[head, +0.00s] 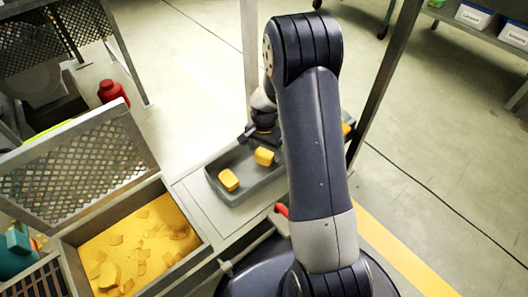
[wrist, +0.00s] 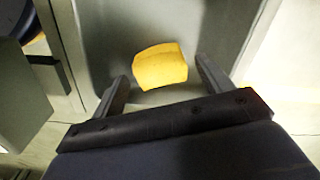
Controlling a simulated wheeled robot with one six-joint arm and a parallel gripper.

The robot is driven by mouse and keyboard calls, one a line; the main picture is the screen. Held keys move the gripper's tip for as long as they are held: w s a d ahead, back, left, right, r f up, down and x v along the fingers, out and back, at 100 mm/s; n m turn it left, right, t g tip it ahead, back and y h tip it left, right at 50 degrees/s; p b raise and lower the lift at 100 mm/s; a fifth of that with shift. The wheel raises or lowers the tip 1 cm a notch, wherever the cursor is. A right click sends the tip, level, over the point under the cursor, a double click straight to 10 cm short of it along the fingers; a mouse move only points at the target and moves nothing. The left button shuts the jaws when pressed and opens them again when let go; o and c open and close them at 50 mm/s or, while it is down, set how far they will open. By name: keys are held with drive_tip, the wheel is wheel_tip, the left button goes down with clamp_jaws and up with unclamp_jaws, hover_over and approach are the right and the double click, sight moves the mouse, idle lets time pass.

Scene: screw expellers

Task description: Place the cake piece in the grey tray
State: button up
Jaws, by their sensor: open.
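The grey tray (head: 256,184) stands on a bench left of my arm in the head view; its bare floor also shows in the wrist view (wrist: 110,40). One yellow cake piece (head: 264,156) is in the tray, just below my gripper (head: 262,137). Another cake piece (head: 229,180) lies nearer the tray's left end. In the wrist view a yellow cake piece (wrist: 160,66) sits between and a little beyond the tips of my open gripper (wrist: 161,76), with gaps on both sides. My arm hides the tray's right end.
An open bin (head: 205,250) filled with yellow cake and loose flakes is at lower left, with a perforated raised panel (head: 75,165) behind it. A grey post (head: 385,80) stands right of my arm. A red container (head: 112,92) is at upper left.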

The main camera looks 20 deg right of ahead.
sight(264, 155)
wheel_tip(264, 155, up, 9)
drive_tip(key=p, duration=0.3)
drive_tip(key=shift+r, duration=0.2)
